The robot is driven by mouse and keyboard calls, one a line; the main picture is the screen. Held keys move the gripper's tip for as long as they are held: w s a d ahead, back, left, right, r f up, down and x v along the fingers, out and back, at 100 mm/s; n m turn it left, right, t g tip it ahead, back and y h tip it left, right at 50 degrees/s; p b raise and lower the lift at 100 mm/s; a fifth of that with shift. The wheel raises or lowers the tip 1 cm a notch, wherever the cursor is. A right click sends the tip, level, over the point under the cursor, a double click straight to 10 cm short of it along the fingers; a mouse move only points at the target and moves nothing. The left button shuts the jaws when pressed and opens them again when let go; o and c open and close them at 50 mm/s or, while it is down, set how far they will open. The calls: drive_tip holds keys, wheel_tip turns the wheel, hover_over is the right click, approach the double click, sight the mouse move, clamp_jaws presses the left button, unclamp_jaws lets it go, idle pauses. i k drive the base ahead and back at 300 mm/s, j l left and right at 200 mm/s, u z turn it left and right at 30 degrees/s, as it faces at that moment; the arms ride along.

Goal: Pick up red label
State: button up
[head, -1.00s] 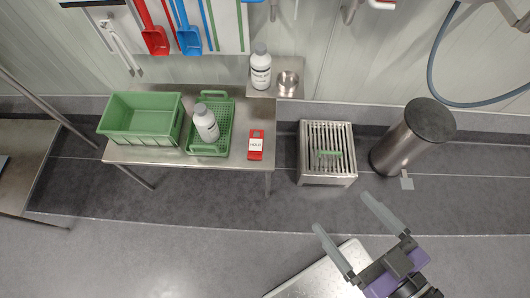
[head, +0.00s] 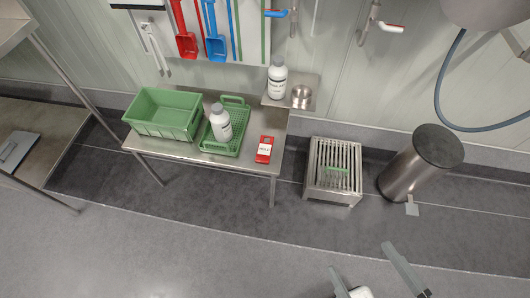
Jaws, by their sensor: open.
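The red label (head: 264,158), with a white patch bearing dark print, lies flat near the right end of the steel table (head: 187,153). Nothing covers it. My gripper (head: 366,268) is at the bottom right of the head view. Its two grey fingers are spread apart with nothing between them. It is well apart from the label, to the right and nearer the camera.
A green crate (head: 162,127), a green basket (head: 237,101) and a white bottle (head: 221,131) are left of the label. Another bottle (head: 277,82) and a metal cup (head: 301,93) stand on a shelf behind. A slatted steel box (head: 321,190) and steel bin (head: 403,171) stand right. Floor in front is clear.

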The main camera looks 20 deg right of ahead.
sight(264, 149)
drive_tip(key=i+j+u, duration=0.2)
drive_tip(key=i+u, duration=0.15)
drive_tip(key=i, duration=0.3)
drive_tip(key=i+u, duration=0.3)
drive_tip(key=i, duration=0.35)
